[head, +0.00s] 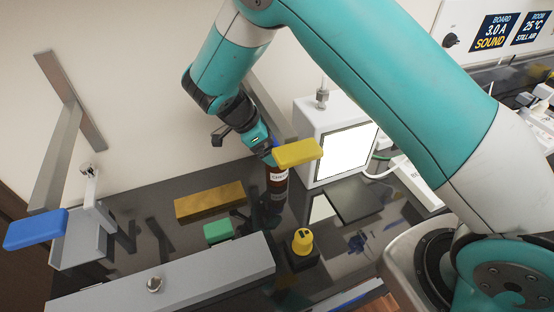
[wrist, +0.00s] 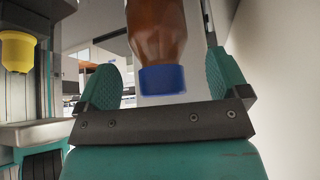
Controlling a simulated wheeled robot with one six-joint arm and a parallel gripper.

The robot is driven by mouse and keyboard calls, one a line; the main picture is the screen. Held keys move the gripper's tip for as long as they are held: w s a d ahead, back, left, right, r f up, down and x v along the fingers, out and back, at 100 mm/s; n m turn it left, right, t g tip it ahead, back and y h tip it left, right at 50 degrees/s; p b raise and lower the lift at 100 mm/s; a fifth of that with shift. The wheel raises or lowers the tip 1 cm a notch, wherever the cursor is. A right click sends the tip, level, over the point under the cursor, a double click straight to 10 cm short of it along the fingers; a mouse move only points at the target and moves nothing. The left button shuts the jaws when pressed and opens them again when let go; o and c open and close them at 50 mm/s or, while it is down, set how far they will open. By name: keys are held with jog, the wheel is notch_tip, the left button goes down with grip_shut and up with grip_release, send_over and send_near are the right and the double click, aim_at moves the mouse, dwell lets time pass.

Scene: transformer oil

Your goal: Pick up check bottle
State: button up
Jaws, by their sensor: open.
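The check bottle (head: 278,178) stands upright on the dark bench beside a white box with a bright front panel. It is brown, and its white label reads "CHE…", the rest hidden. My gripper (head: 264,146) reaches down at its top from the upper left. A yellow paddle handle hides part of the bottle and fingers in the head view. In the wrist view the bottle (wrist: 158,35) shows amber with a blue cap (wrist: 162,79). It lies between the two teal fingers of my gripper (wrist: 160,84), which are apart, with gaps visible on both sides.
The yellow paddle handle (head: 298,152) is close to my gripper. The white lit box (head: 338,150) stands right of the bottle. A brass block (head: 209,200), a green block (head: 218,231), a yellow knob (head: 302,241) and a long grey bar (head: 175,280) occupy the front. A blue paddle (head: 35,229) is at left.

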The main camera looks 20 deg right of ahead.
jog(key=shift+x, duration=1)
jog(key=c, duration=1.6)
jog(key=shift+a+r, duration=0.1)
jog(key=shift+a, duration=0.05)
